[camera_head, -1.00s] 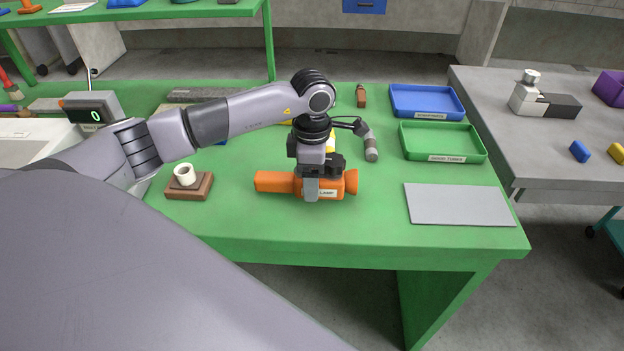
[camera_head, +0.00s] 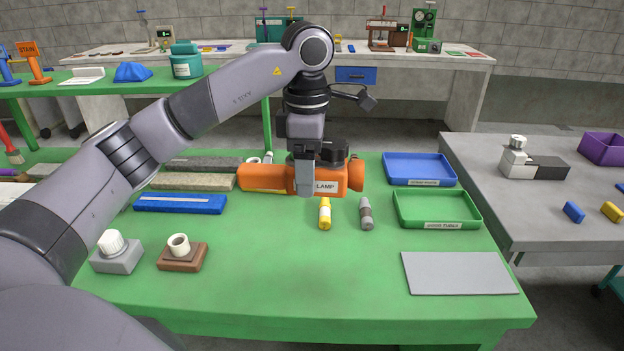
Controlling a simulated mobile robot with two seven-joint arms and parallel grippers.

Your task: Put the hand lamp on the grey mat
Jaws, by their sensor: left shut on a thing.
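The hand lamp (camera_head: 258,178) is an orange cylinder with a flared head at its right end and a white label reading LAMP. My left gripper (camera_head: 306,182) comes down from above and is shut around the lamp's body. The lamp is held level, seemingly above the green table, left of the mat. The grey mat (camera_head: 459,273) lies flat and bare at the table's front right corner. My right gripper is not in view.
A green tray (camera_head: 436,224) and a blue tray (camera_head: 419,183) stand behind the mat. A yellow bottle (camera_head: 325,214) and a grey-brown tube (camera_head: 366,213) are near the lamp. A brown block with a white ring (camera_head: 182,254) sits front left. The table's front middle is clear.

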